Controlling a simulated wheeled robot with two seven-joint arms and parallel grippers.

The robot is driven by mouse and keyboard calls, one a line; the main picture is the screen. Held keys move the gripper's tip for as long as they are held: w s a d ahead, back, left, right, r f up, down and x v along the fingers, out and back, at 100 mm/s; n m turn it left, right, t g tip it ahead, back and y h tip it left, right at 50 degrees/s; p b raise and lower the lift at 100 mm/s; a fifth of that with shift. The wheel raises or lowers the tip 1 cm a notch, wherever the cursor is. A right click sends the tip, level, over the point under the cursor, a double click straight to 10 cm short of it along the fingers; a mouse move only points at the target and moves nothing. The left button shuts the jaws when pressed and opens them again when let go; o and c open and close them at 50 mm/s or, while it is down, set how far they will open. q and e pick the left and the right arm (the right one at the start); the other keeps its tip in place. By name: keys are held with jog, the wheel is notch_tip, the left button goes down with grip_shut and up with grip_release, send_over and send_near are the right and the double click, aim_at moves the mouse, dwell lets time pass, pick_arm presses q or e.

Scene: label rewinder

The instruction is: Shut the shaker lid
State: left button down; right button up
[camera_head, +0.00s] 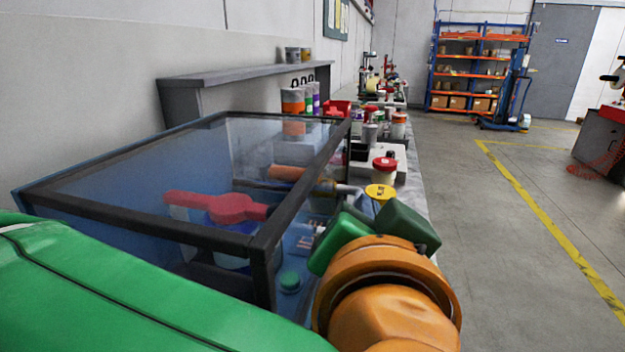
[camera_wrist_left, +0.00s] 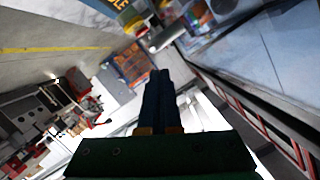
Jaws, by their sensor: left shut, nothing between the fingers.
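The shaker lid (camera_head: 150,180) is a clear hood with a dark frame, filling the left half of the head view. Its top panel looks nearly level, with a dark corner post (camera_head: 263,280) at its near right. I cannot tell whether its lower edge rests on the base. A red handle-shaped part (camera_head: 225,205) shows through it. My left gripper (camera_head: 374,228), green behind an orange wrist, is just right of the lid; its fingertips are mostly hidden there. In the left wrist view its dark fingers (camera_wrist_left: 160,80) are together and empty. My right gripper is not in view.
A red-capped jar (camera_head: 384,170) and a yellow-topped container (camera_head: 380,192) stand on the bench beyond my gripper. More tins and jars crowd the bench behind. The floor (camera_head: 500,240) to the right is open.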

pick_arm(q)
notch_tip(320, 180, down, 2)
jog(key=shift+a+f+m+b, duration=0.1)
jog(key=shift+f+m+b, duration=0.2)
jog(key=shift+b, duration=0.25)
jog(key=shift+r, duration=0.1)
